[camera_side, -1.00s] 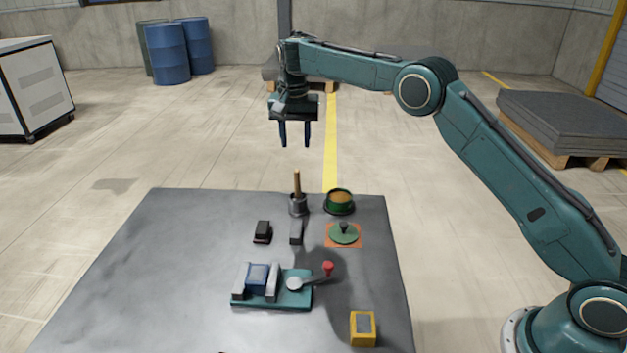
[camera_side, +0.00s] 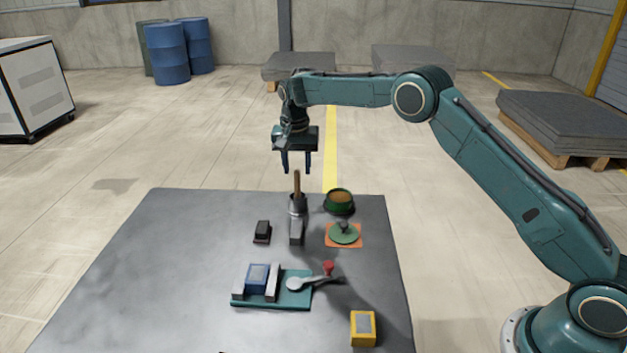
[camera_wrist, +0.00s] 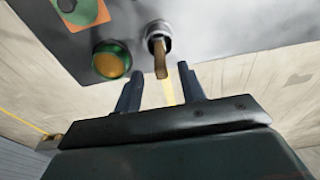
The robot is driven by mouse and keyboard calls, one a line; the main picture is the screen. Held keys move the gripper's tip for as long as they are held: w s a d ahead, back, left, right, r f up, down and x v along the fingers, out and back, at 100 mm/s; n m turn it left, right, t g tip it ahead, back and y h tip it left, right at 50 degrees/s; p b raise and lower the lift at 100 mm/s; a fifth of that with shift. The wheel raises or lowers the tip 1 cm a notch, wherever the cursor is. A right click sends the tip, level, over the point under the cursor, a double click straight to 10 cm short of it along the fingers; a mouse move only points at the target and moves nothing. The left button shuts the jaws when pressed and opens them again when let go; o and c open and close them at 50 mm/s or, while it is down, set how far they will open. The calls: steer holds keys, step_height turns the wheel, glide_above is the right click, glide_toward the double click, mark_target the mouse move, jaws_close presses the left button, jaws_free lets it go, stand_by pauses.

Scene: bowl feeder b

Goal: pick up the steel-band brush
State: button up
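The steel-band brush appears to be the upright piece with a wooden handle (camera_side: 297,185), standing in a grey metal cup (camera_side: 298,208) near the table's far edge. Its lower end is hidden in the cup, so no bristles show. In the wrist view the wooden handle (camera_wrist: 161,63) points toward me out of the cup (camera_wrist: 153,43). My gripper (camera_side: 296,170) is open and empty, pointing down, with its fingertips about level with the handle's top in the side picture. In the wrist view the handle appears between the two fingers (camera_wrist: 161,80), with no visible contact.
A green bowl with tan contents (camera_side: 340,201) stands close right of the cup. A grey block (camera_side: 296,233), a dark block (camera_side: 262,231) and a green disc on an orange square (camera_side: 344,236) lie nearer. A teal clamp fixture (camera_side: 290,302) and yellow box (camera_side: 363,329) are in front. The table's left is clear.

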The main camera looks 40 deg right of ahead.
mark_target(297, 180)
steer(key=shift+f, duration=0.2)
steer(key=shift+w+d+f, duration=0.15)
steer(key=shift+f, duration=1.1)
steer(key=shift+w+d+f, duration=0.1)
steer(key=shift+w+f, duration=0.05)
steer(key=shift+f, duration=1.1)
jaws_close()
